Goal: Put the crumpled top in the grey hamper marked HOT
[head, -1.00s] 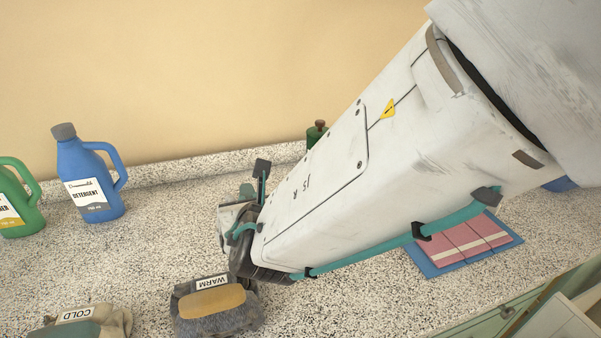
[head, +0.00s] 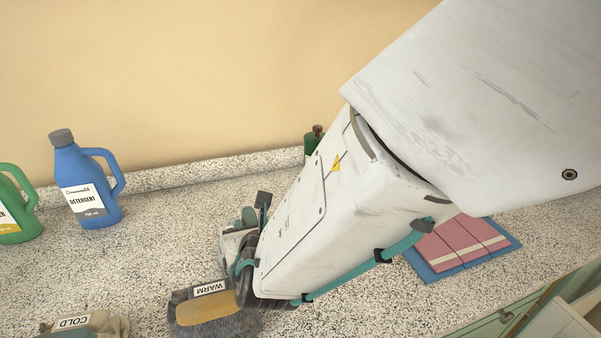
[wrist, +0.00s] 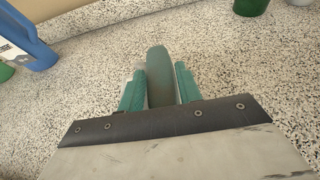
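My gripper (wrist: 160,90) has two teal fingers closed against the sides of a dark teal, rounded, elongated piece (wrist: 159,75), which I take to be the crumpled top. It also shows as a small green-teal shape (head: 248,215) beside my gripper (head: 240,240) in the head view, partly hidden by my wrist. It appears held above the counter. A beige hamper marked COLD (head: 115,326) is cut off at the bottom edge. No hamper marked HOT is visible.
A blue detergent bottle (head: 85,185) and a green bottle (head: 18,215) stand at the left. A dark green bottle (head: 310,142) is at the back, partly behind my arm. Pink folded cloth (head: 455,243) lies on a blue mat (head: 428,272) at right. The speckled counter (head: 160,225) is clear mid-left.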

